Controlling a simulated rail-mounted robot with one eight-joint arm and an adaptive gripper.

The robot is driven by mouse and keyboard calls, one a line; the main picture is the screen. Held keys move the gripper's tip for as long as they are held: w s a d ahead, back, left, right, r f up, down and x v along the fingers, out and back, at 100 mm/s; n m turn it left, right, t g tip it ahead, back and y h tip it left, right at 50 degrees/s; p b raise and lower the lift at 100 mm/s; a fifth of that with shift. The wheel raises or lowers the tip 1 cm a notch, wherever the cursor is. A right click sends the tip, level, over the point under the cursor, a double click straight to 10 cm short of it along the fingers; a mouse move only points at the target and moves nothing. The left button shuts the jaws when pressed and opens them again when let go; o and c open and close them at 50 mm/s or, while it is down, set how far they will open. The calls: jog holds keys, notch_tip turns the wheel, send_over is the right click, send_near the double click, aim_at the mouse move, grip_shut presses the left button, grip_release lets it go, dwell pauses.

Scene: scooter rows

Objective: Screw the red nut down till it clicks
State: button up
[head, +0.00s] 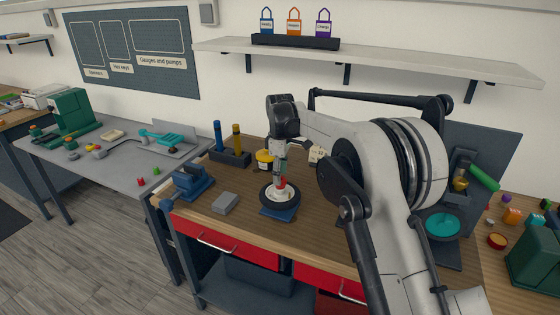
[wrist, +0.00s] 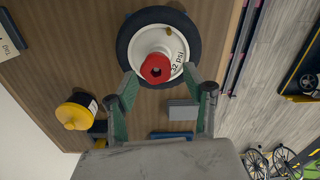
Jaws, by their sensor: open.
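The red nut (wrist: 155,68) sits at the centre of a white wheel hub (wrist: 172,43) with a dark tyre (wrist: 133,24) around it. In the wrist view my gripper (wrist: 160,72) is open, with one green-padded finger on each side of the nut and a gap at both sides. In the head view my gripper (head: 281,172) points down over the wheel (head: 279,203), which lies flat on a blue base on the wooden bench. There the red nut (head: 281,185) shows just below the fingers. Whether the nut touches the hub face is unclear.
A yellow-lidded pot (head: 265,160) stands behind the wheel. A grey block (head: 225,203) and a blue vise (head: 190,182) lie to its left. A rack with blue and yellow-handled tools (head: 230,157) stands at the back left. The bench front near the drawers is clear.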

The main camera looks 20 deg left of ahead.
jog(key=shift+f, duration=1.55)
jog(key=c, duration=1)
jog(key=shift+f, duration=0.1)
